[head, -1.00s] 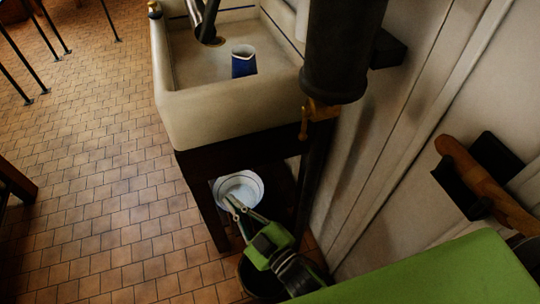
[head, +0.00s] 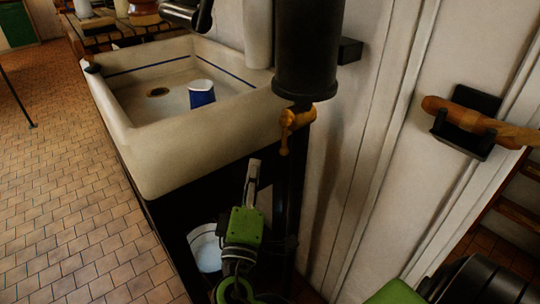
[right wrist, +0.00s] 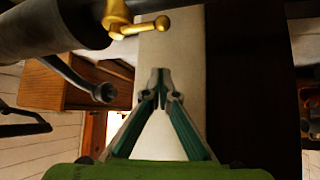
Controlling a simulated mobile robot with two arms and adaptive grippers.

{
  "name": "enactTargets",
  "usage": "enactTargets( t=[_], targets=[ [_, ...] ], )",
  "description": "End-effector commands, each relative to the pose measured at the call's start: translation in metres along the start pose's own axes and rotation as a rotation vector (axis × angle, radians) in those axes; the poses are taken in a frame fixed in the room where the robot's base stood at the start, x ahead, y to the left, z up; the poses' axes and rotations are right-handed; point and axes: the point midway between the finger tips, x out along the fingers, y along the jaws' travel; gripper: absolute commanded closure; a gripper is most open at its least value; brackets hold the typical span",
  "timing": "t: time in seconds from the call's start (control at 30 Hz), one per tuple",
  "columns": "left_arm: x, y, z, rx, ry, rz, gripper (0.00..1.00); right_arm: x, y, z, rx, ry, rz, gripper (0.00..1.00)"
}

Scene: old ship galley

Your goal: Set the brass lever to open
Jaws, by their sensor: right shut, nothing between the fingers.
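The brass lever (head: 285,136) hangs down from a brass valve body (head: 298,118) on a dark vertical pipe, just under a black cylinder. It runs roughly along the pipe. In the right wrist view the lever (right wrist: 143,27) is near the top, with a rounded end pointing right. My right gripper (head: 254,163) is below and left of the lever in the head view, pointing up, apart from it. In the right wrist view its fingertips (right wrist: 160,72) are together and hold nothing. My left gripper is not in view.
A cream sink (head: 200,128) with a blue cup (head: 201,94) stands left of the lever. A white bucket (head: 206,250) sits below the sink. The black cylinder (head: 308,50) is right above the valve. A wooden-handled thing (head: 470,118) rests in a black wall bracket at right.

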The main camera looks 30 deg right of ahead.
Motion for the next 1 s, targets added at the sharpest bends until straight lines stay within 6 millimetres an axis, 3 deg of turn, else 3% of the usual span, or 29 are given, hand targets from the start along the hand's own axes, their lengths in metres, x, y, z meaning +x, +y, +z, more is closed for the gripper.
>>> enactTargets(
  t=[0.2, 0.33, 0.6, 1.0],
  targets=[
    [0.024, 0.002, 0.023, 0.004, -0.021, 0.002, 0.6, 0.05, 0.003, -0.001, 0.001, 0.0, 0.002, 1.0],
    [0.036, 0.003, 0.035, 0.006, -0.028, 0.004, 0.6, 0.072, 0.001, 0.001, -0.002, 0.001, -0.001, 1.0],
    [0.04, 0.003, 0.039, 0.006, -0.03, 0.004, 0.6, 0.057, -0.001, 0.034, -0.002, 0.003, -0.003, 1.0],
    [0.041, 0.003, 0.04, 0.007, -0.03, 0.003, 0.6, 0.056, -0.001, 0.037, 0.0, 0.003, -0.002, 1.0]
  ],
)
